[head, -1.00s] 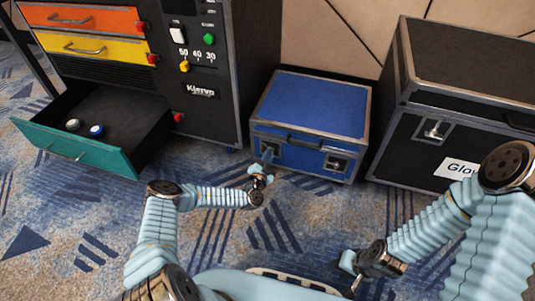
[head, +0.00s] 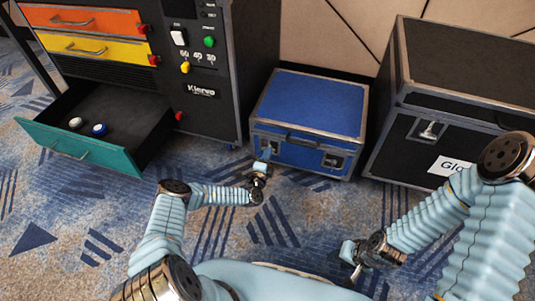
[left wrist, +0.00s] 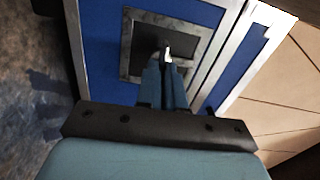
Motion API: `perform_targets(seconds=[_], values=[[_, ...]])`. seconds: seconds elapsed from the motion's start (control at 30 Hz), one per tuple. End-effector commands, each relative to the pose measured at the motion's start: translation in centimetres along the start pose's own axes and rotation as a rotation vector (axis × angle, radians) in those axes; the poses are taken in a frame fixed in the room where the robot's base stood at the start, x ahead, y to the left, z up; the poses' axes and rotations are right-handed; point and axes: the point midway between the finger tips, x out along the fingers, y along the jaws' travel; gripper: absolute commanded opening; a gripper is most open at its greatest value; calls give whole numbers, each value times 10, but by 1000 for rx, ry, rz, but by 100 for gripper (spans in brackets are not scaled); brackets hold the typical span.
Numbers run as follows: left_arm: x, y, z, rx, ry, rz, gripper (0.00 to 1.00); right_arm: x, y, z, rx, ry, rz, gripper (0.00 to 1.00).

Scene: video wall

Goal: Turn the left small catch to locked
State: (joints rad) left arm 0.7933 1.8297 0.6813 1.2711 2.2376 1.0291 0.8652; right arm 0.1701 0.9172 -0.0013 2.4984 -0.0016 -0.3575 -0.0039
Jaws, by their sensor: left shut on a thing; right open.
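The blue case (head: 314,103) stands on the carpet with its lid down. Its left small catch (left wrist: 150,55) is a metal piece in a dark recessed plate, seen close up in the left wrist view. My left gripper (left wrist: 166,68) is shut on the catch, its fingertips hiding part of it; in the head view the left gripper (head: 265,157) covers most of this catch. The exact turn of the catch is hard to tell. The right small catch (head: 333,160) shows on the same front face. My right gripper (head: 350,262) is open and empty, low over the carpet.
A dark cabinet stands left of the case, with an open teal drawer (head: 75,148) holding a white and a blue round thing. A large black case (head: 440,125) stands close on the right. Carpet in front is clear.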

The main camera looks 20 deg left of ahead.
Motion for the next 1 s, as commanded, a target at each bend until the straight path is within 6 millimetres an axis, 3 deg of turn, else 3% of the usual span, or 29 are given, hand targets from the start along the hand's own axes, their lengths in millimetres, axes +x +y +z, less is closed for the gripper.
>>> perform_targets(seconds=[0.67, 0.7, 0.87, 1.0], values=[[0, 1, 0, 67, 1, 2, 0, -3, 0, 0, 1, 1, 1, 43], [0, 1, 0, 67, 1, 2, 9, -3, 0, 0, 0, 1, 1, 43], [0, 1, 0, 66, 1, 1, 33, -3, 0, 0, 0, 1, 1, 43], [0, 1, 0, 66, 1, 1, 33, -3, 0, 0, 0, 1, 1, 43]])
